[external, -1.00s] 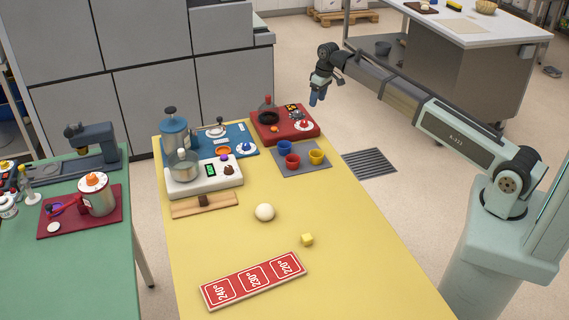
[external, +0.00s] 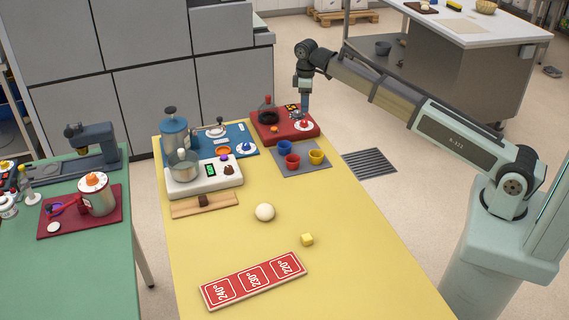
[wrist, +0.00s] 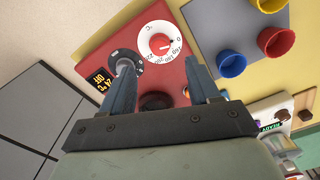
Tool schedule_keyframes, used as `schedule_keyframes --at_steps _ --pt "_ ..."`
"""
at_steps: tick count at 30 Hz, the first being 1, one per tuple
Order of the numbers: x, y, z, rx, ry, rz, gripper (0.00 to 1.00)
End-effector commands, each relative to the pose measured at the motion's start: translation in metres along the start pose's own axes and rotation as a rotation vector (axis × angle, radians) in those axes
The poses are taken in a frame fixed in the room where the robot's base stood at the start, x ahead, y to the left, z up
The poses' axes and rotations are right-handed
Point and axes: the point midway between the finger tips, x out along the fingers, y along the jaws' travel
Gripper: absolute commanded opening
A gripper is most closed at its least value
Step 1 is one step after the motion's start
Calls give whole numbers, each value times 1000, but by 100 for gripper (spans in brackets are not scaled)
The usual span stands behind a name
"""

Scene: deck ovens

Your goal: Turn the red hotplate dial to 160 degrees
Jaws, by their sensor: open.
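The red hotplate (external: 265,133) sits at the far right corner of the yellow table. Its dial (external: 304,125), a red knob on a white numbered disc, is at its front right. In the wrist view the dial (wrist: 160,45) lies just beyond and between my fingertips; the knob's exact setting is too small to read. A small display (wrist: 97,79) with yellow characters is partly visible beside it. My gripper (external: 303,113) points down above the hotplate near the dial. In the wrist view my gripper (wrist: 159,65) is open, with nothing between its fingers.
A dark knob-like part (wrist: 122,64) is close to my left finger in the wrist view. Blue (external: 285,146), red (external: 292,161) and yellow (external: 316,157) cups stand on a grey mat in front of the hotplate. A blue board (external: 244,155) with equipment is left of it.

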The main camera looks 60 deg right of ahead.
Motion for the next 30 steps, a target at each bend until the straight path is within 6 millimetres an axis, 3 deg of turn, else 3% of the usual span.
schedule_keyframes --at_steps 6,13,28,30 --pt "38 0 1 1 -1 -1 61" --pt "64 0 0 1 0 0 61" --pt "75 0 0 1 1 0 61" --pt "75 0 0 1 1 0 56"
